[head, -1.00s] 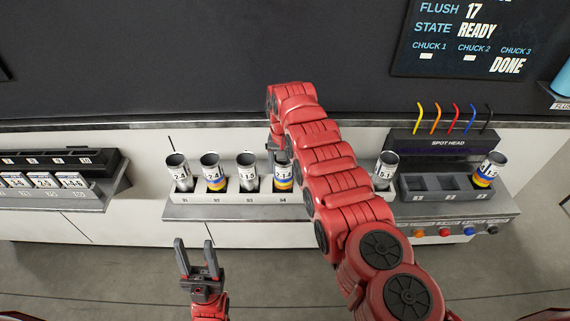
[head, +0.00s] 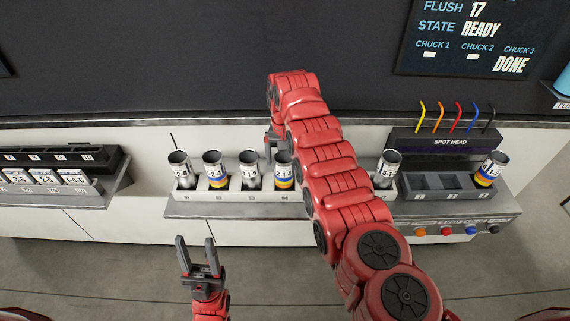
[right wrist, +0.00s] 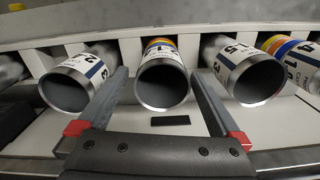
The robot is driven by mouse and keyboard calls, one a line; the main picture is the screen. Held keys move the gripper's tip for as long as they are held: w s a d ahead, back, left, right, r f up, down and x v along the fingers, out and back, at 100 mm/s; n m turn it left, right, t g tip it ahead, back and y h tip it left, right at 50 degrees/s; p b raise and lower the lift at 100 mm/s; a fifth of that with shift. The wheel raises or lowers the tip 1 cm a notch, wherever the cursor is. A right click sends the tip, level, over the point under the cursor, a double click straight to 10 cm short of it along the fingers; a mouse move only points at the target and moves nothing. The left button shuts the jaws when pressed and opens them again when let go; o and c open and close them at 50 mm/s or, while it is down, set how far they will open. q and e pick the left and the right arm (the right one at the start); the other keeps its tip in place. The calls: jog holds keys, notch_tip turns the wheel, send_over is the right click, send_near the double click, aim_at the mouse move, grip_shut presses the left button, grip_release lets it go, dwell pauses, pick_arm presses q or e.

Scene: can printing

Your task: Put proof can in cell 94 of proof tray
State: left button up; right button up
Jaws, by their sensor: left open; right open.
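A pale tray (head: 235,194) with a row of numbered cells stands on the shelf; its labels are too small to read surely. Several open-topped cans stand upright in it, some plain and some with coloured bands. A banded can (head: 284,177) stands at the fourth visible cell, partly covered by my right arm. My right gripper (head: 271,149) is behind it, mostly hidden by the arm. In the right wrist view its open fingers (right wrist: 160,105) are on either side of a banded can (right wrist: 163,80); contact cannot be told. My left gripper (head: 199,244) is open and empty, in front of the shelf.
A banded can (head: 487,172) stands in the rightmost chuck of the spot head station (head: 443,183); its other two chucks are empty. A plain can (head: 387,170) stands right of my arm. A dark rack (head: 60,160) with white labelled items is at left. The screen (head: 480,40) reads DONE under chuck 3.

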notch_tip(320, 180, up, 7)
jog(key=shift+f+b, duration=0.15)
jog(key=shift+b, duration=1.05)
notch_tip(320, 180, up, 3)
jog(key=p, duration=0.2)
jog(key=shift+p, duration=0.35)
